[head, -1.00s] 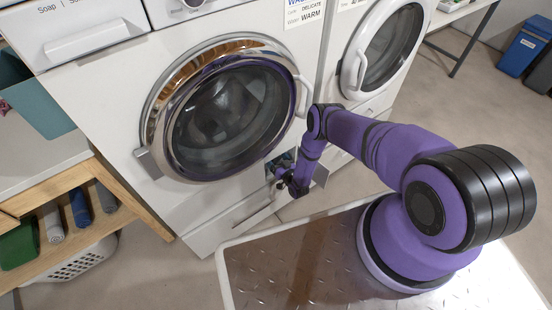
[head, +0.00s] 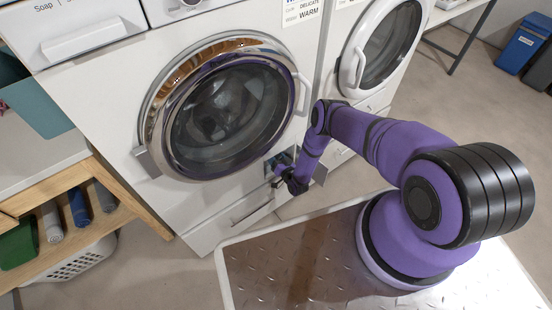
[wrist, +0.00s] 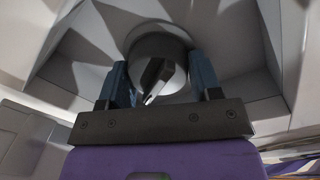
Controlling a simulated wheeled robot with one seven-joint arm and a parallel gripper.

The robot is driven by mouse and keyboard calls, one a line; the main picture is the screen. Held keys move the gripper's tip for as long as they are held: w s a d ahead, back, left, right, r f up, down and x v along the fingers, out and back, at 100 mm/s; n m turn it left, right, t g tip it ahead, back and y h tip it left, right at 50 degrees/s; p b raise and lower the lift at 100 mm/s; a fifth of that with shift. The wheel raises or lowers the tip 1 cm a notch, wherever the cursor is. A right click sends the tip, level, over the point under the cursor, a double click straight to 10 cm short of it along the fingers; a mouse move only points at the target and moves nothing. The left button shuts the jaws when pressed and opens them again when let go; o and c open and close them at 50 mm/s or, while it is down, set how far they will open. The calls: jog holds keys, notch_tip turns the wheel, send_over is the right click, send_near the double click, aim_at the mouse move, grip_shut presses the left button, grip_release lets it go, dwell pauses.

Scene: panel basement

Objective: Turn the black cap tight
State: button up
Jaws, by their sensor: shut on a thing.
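The black cap (wrist: 158,72) shows in the wrist view as a dark round knob with a raised grip bar across its face. It sits inside a grey recess (wrist: 225,60) low on the front of the left washer. My gripper (wrist: 160,85) has its two blue fingers on either side of the cap and is shut on it. In the head view my gripper (head: 280,165) reaches into the small opening under the washer door. The cap is hidden there by the gripper and wrist. How far the cap is turned cannot be told.
The left washer's round door (head: 228,112) is closed just above the opening. A second washer (head: 385,50) stands to the right. A wooden shelf (head: 110,215) with rolled items is at left.

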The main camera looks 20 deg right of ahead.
jog(key=m, duration=0.4)
jog(key=shift+d+m, duration=0.15)
jog(key=shift+m, duration=0.15)
jog(key=m, duration=0.3)
jog(key=shift+f+g, duration=0.15)
jog(key=shift+g, duration=0.15)
jog(key=m, duration=0.4)
jog(key=shift+f+y, duration=0.1)
jog(key=shift+y, duration=0.2)
jog(key=shift+m+g+y, duration=0.3)
jog(key=shift+m, duration=1.7)
jog(key=shift+s+f, duration=0.1)
jog(key=o, duration=0.9)
jog(key=shift+d, duration=0.1)
jog(key=v, duration=1)
jog(key=shift+s, duration=0.35)
jog(key=shift+d, duration=0.1)
